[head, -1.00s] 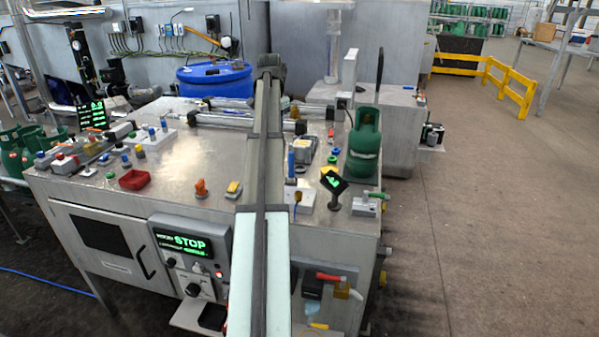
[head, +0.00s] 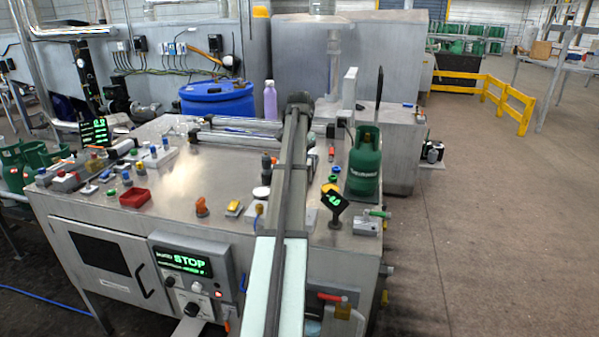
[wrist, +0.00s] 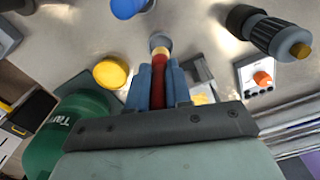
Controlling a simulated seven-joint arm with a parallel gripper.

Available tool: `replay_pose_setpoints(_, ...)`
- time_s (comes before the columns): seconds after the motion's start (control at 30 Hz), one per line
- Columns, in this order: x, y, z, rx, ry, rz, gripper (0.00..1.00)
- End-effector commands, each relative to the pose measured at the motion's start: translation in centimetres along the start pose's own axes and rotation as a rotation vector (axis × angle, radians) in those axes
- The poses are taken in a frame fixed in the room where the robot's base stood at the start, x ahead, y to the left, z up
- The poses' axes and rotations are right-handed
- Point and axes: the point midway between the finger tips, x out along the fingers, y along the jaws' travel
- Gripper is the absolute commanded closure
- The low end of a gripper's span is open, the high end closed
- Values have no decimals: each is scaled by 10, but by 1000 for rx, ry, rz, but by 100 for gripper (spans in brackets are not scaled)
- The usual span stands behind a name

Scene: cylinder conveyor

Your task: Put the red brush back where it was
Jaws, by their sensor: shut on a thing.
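The red brush (wrist: 157,80) is between the blue fingers of my gripper (wrist: 157,88) in the wrist view. The gripper is shut on its red part. A tan band and a round grey end show beyond the fingertips. I cannot tell whether that grey end touches the metal tabletop. In the head view my arm hides most of the gripper area. A small red thing (head: 332,152) shows left of the green gas cylinder there; I cannot tell whether it is the brush.
The green gas cylinder (wrist: 72,130) stands close left of my gripper in the wrist view. A yellow knob (wrist: 111,73), a blue knob (wrist: 127,8), a dark cylinder (wrist: 265,33) and an orange-button box (wrist: 256,76) are around it. The table's left middle (head: 190,165) is clear.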

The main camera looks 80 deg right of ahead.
Motion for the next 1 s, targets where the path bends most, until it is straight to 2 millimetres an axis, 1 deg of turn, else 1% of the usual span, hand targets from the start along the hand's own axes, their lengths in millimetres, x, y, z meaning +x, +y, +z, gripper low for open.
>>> replay_pose_setpoints(0.3, 34, 0, 1, 0, 0, 0, 100)
replay_pose_setpoints(0.73, 38, 0, 0, 0, 1, 0, 100)
replay_pose_setpoints(0.77, 38, 0, 0, 0, 1, 0, 78)
replay_pose_setpoints(1.0, 38, 0, 0, 0, 1, 0, 55)
